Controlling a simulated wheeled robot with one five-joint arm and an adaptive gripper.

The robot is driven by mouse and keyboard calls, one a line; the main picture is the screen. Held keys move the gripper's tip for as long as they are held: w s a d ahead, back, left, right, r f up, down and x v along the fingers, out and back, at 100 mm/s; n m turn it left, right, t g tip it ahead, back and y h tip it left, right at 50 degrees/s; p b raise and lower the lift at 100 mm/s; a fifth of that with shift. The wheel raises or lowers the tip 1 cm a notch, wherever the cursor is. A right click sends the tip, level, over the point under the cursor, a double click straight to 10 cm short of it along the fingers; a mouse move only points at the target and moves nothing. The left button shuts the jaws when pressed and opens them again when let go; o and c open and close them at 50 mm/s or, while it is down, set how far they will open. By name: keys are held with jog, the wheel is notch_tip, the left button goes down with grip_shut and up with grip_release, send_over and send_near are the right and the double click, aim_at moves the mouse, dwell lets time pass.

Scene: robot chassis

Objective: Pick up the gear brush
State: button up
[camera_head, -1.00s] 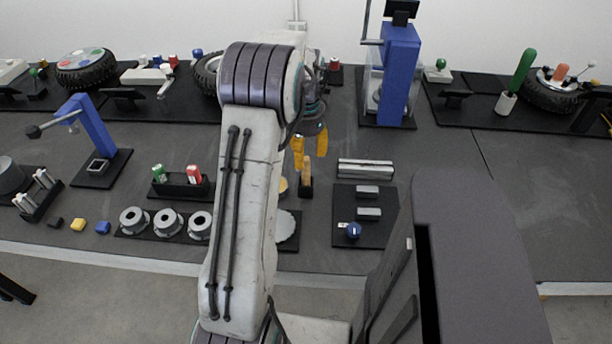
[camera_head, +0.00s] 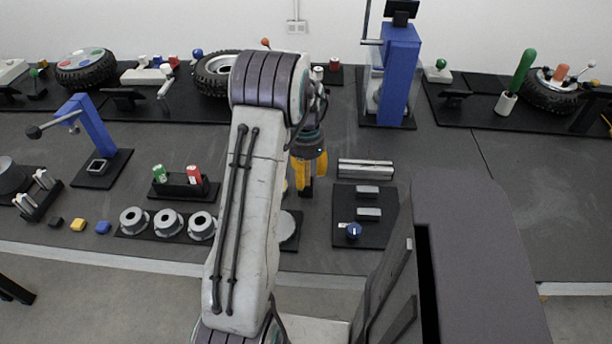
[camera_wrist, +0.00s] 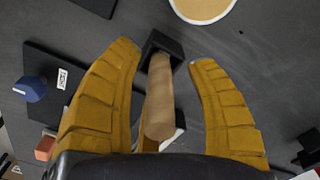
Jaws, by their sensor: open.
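The gear brush (camera_wrist: 159,98) shows in the wrist view as a light wooden handle pointing up towards the camera. Its far end sits in a small black holder (camera_wrist: 163,44). My gripper (camera_wrist: 168,70) is open, with one yellow finger on each side of the handle and a gap on both sides. In the head view my gripper (camera_head: 306,190) is low over the table, in front of the brush's place. The brush is mostly hidden there behind the fingers.
A black plate with metal blocks and a blue knob (camera_head: 353,230) lies right of my gripper. A silver rail (camera_head: 365,168) lies behind it. A round grey disc (camera_head: 287,228) and grey flanged rings (camera_head: 168,222) are to the left.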

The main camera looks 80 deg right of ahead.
grip_shut()
dwell(0.3)
jog(key=shift+r, duration=0.15)
